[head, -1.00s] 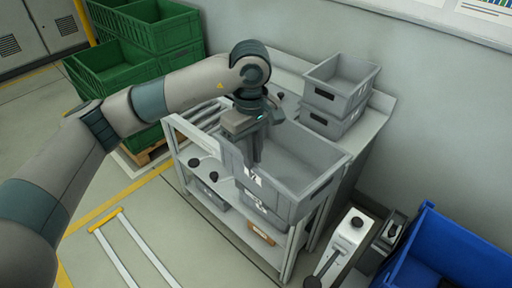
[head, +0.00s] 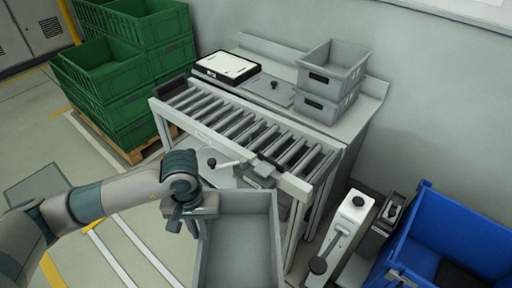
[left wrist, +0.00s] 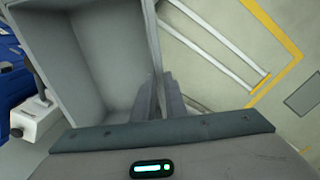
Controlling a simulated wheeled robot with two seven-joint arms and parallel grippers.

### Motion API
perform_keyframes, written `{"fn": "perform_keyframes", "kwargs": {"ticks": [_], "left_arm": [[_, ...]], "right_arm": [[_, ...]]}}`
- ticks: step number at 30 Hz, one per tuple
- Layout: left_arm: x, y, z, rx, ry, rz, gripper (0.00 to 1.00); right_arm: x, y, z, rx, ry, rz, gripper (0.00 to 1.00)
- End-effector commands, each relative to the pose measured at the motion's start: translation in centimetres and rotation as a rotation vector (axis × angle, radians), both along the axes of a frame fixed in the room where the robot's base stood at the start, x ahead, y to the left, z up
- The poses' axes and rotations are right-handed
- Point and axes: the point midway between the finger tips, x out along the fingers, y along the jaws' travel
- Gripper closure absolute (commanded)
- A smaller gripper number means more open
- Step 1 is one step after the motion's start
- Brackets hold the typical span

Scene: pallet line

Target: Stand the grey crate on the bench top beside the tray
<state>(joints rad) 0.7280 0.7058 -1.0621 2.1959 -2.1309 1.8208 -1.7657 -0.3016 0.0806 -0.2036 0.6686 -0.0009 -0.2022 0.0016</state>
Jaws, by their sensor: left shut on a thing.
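My left gripper (head: 197,222) is shut on the left wall of an empty, open-topped grey crate (head: 240,245). The crate is upright in front of the bench, and its lower part is cut off by the picture edge. In the left wrist view the fingers (left wrist: 162,92) pinch the wall of the crate (left wrist: 95,55). A flat black tray with a white sheet-like inside (head: 227,67) lies at the back left of the bench top (head: 345,126). My right gripper is not in view.
A roller track (head: 250,125) runs along the bench front. Two stacked grey crates (head: 333,80) stand at the back right of the bench top; a grey plate with a black knob (head: 268,88) lies between them and the tray. Green crates (head: 120,75) stand left, a blue bin (head: 450,240) right.

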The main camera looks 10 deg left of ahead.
Motion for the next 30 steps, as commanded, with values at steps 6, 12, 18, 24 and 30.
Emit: {"fn": "perform_keyframes", "kwargs": {"ticks": [6, 12, 18, 24, 30], "left_arm": [[-1.5, 0.9, -4.9, 0.003, -0.003, -0.078, 1.00], [-2.2, 1.3, -6.7, 0.004, -0.004, -0.115, 1.00], [-2.3, 1.4, -6.9, 0.005, -0.005, -0.124, 1.00], [-2.3, 1.4, -6.8, 0.005, -0.005, -0.123, 1.00], [-2.3, 1.4, -6.8, 0.005, -0.004, -0.123, 1.00]], "right_arm": [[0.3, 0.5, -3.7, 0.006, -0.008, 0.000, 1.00], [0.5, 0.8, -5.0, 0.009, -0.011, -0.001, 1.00], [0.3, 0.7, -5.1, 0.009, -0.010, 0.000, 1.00], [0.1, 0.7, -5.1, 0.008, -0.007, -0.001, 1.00], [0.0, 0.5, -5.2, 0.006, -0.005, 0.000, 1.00]]}}
